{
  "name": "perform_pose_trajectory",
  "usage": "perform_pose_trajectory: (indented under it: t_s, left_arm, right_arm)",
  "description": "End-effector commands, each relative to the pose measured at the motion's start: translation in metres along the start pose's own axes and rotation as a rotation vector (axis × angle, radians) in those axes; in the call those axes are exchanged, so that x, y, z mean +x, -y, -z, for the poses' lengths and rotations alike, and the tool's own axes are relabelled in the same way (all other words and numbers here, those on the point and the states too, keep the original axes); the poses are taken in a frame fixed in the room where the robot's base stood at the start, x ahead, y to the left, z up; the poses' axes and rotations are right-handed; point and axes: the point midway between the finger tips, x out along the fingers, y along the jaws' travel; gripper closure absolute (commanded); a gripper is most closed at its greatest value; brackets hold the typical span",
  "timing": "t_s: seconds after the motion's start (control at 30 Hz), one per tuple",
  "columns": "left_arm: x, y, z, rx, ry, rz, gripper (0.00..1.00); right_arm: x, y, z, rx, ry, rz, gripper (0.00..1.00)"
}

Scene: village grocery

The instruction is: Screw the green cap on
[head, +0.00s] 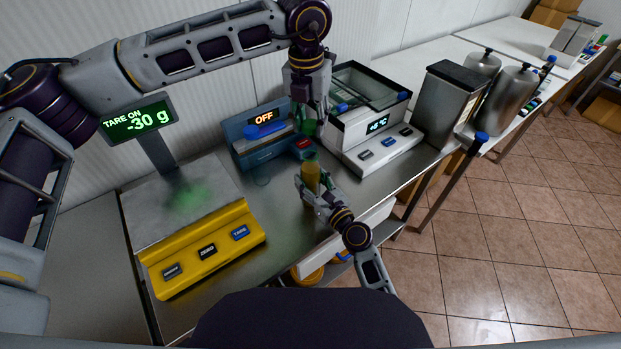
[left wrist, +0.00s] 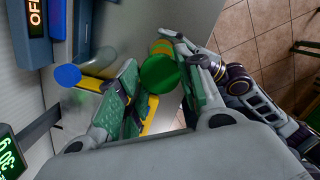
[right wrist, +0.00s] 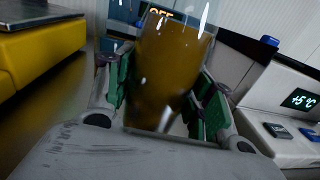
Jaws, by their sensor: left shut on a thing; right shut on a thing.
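The green cap (left wrist: 160,74) is between the fingers of my left gripper (left wrist: 158,88). In the head view my left gripper (head: 311,122) points down and holds the cap just above the jar; the cap is mostly hidden there. The jar (head: 311,176) is clear glass with amber-brown contents and stands upright. My right gripper (head: 313,188) is shut around the jar from the front. In the right wrist view the jar (right wrist: 166,72) fills the space between the green finger pads. A small gap seems to separate cap and jar mouth.
A yellow scale (head: 205,252) reads -30 g at left. A blue device showing OFF (head: 262,150) stands behind the jar. A white unit showing +5 °C (head: 378,145) and a dark-topped metal container (head: 447,105) stand to the right. The steel counter's front edge is close.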

Motion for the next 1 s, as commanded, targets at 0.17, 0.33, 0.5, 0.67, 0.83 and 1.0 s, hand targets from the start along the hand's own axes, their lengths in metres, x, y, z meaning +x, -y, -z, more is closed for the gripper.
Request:
perform_pose_trajectory:
  t_s: [0.17,0.33,0.5,0.67,0.83,1.0]
  left_arm:
    - [0.012,0.0,0.002,0.0,-0.003,0.0,0.7]
    - [0.027,0.0,0.004,-0.001,-0.003,0.002,0.7]
    - [0.043,0.0,0.006,-0.001,-0.004,0.001,0.7]
    - [0.049,0.0,0.006,-0.001,-0.002,0.002,0.7]
    - [0.049,0.0,0.006,-0.001,-0.002,0.002,0.7]
    - [0.049,0.0,0.006,0.0,-0.002,0.002,0.7]
  right_arm:
    - [0.0,0.0,0.0,0.0,0.0,0.0,0.9]
    - [0.0,0.0,0.0,0.0,0.0,0.0,0.9]
    - [0.0,0.0,0.0,0.0,0.0,0.0,0.9]
    - [0.0,0.0,0.0,0.0,0.0,0.0,0.9]
    - [0.0,0.0,0.0,0.0,-0.001,0.0,0.9]
    - [0.0,0.0,0.0,0.0,-0.001,0.0,0.9]
